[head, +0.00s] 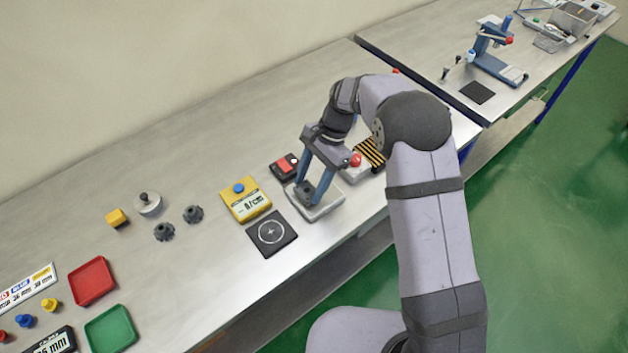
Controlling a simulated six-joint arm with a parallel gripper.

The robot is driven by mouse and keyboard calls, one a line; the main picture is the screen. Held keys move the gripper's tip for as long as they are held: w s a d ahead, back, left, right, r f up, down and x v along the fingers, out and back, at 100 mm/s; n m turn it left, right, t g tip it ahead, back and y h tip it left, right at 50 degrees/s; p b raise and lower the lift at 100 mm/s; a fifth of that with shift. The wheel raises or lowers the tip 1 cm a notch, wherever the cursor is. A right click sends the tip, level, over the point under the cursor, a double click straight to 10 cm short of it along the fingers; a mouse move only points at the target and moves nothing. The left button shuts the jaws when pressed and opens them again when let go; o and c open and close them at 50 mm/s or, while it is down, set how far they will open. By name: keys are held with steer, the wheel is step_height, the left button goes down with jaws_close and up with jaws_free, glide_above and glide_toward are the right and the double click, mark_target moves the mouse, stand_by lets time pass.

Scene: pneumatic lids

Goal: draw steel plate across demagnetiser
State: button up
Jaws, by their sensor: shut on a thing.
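My gripper (313,194) points down, its two blue fingers shut on a small dark part at the flat grey steel plate (323,209). The plate lies at or just above the bench; I cannot tell whether a gap is under it. A unit with a red rocker switch (286,165) stands just behind and left of the gripper. A grey block with a red knob (355,163) stands to its right, beside a yellow-and-black striped pad (371,153). I cannot tell for sure which of these is the demagnetiser. The fingers partly hide the plate.
A yellow meter (246,201) and a black pad with a circle mark (271,234) stand close on the left. Dark knobs (193,214), a red tray (92,281) and a green tray (110,328) are farther left.

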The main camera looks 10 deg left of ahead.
steer(key=shift+s+a+b, duration=0.65)
steer(key=shift+s+a, duration=1.2)
steer(key=shift+a, duration=0.05)
steer(key=shift+s+a+r+p, duration=0.3)
steer(key=shift+r+p, duration=0.25)
steer(key=shift+s+a+r+p, duration=0.25)
steer(key=shift+r+p, duration=0.25)
steer(key=shift+r, duration=0.05)
steer(key=shift+r+p, duration=1.7)
steer(key=shift+r, duration=0.1)
steer(key=shift+r, duration=0.1)
